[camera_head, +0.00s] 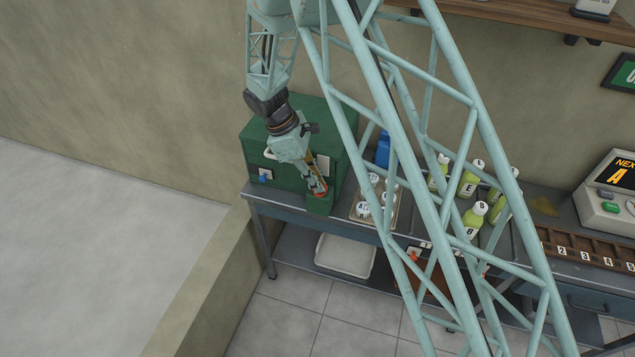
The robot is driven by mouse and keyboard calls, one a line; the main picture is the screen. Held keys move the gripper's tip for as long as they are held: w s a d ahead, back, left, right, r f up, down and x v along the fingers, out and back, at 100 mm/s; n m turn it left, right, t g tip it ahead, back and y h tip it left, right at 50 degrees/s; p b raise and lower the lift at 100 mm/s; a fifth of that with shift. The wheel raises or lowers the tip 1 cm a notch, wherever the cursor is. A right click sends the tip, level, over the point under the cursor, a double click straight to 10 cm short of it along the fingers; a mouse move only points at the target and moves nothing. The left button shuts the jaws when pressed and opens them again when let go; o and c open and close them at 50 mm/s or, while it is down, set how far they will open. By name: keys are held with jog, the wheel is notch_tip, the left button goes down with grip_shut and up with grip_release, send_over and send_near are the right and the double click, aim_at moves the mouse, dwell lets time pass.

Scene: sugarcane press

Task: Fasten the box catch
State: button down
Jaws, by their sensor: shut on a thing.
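The green box (253,145) stands at the left end of the grey metal bench. My gripper (319,190) is at the lower right of its front, pointing down, with reddish-orange fingertips. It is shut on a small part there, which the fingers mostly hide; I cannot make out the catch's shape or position. A green block (320,205) juts out just below the fingertips. A pale plate (323,166) shows on the box front to the right of my wrist. A plate with a blue piece (263,176) is at the left of the front. My arm covers the middle of the box.
A tray of white-lidded cups (364,210) stands close to the right of my gripper. A blue container (383,149), yellow-green bottles (468,184) and a numbered rack (590,252) lie further right. A white bin (345,257) is on the lower shelf. The floor at left is clear.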

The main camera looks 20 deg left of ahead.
jog(key=shift+m, duration=0.4)
jog(key=c, duration=2.8)
grip_release()
jog(key=shift+w+a+r, duration=0.1)
jog(key=shift+r, duration=0.15)
jog(key=shift+a+r, duration=0.1)
jog(key=shift+r, duration=0.05)
jog(key=shift+v, duration=3.6)
